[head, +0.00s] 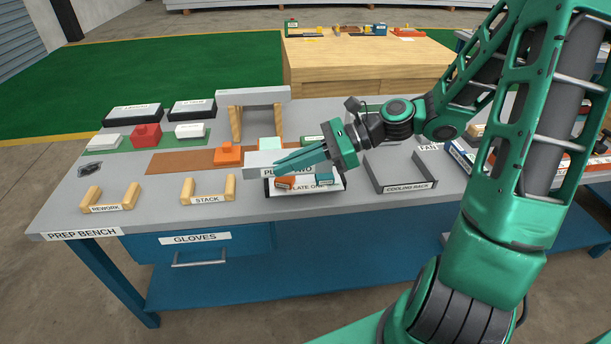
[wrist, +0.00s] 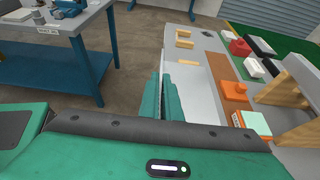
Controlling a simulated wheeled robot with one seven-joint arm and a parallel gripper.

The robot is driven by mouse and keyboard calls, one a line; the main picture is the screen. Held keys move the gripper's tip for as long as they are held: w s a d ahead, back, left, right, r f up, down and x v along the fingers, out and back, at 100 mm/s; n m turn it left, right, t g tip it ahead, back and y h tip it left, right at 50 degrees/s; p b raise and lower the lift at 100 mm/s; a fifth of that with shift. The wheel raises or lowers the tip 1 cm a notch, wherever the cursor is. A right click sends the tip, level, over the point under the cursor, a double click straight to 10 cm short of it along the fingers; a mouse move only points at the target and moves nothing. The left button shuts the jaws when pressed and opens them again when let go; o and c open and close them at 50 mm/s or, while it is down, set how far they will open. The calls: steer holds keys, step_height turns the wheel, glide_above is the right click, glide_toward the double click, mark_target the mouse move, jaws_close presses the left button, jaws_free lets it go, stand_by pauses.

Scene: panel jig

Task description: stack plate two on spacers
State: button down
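Plate two (head: 258,171), a grey slab with a label on its front, is over plate one (head: 330,188) in the head view. My gripper (head: 290,160) comes from the right and is shut on plate two; its fingers partly cover the label. In the wrist view the green fingers (wrist: 166,98) are close together with a thin pale edge between them. On plate one stand an orange spacer (head: 285,183) and a teal spacer (head: 325,180). Other spacers, if any, are hidden. I cannot tell whether plate two touches the spacers.
Left along the front are the wooden STACK cradle (head: 207,192) and REWORK cradle (head: 110,201). The dark cooling rack (head: 402,174) is to the right. Behind are an orange block (head: 228,154) and a grey raised panel on wooden posts (head: 236,122). Bare bench lies between the cradles.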

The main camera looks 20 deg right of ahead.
steer(key=w+d+f, duration=0.1)
steer(key=d, duration=0.1)
steer(key=w+d+f, duration=0.1)
steer(key=d+f, duration=0.1)
steer(key=w+d+f, duration=0.1)
steer(key=d, duration=0.1)
steer(key=shift+w+d+f, duration=0.1)
steer(key=shift+w+f, duration=0.1)
steer(key=shift+w, duration=0.2)
steer(key=shift+f, duration=2)
steer(key=c, duration=2.2)
jaws_free()
steer(key=shift+f, duration=0.1)
steer(key=shift+o, duration=1)
